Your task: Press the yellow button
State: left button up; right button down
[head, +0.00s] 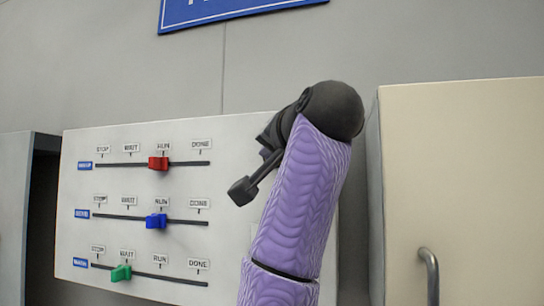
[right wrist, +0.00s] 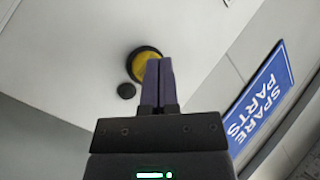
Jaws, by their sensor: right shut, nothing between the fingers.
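The yellow button (right wrist: 140,66), round with a black ring, shows in the right wrist view on a pale panel. My right gripper (right wrist: 158,62) is shut and empty. Its fingertips overlap the right part of the button in that view; I cannot tell whether they touch it. In the head view the button is hidden, with my purple right arm in front of the right side of the white panel (head: 230,150). My left gripper is in neither view.
The panel carries a red slider (head: 158,163) at RUN, a blue slider (head: 156,221) at RUN and a green slider (head: 121,273) at WAIT. A small black disc (right wrist: 126,90) sits beside the button. A beige cabinet (head: 470,180) with a handle stands at right.

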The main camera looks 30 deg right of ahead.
jog(key=shift+w+d, duration=0.25)
jog(key=shift+d, duration=0.05)
jog(key=shift+a, duration=0.1)
jog(key=shift+s+a, duration=0.2)
jog(key=shift+s, duration=0.05)
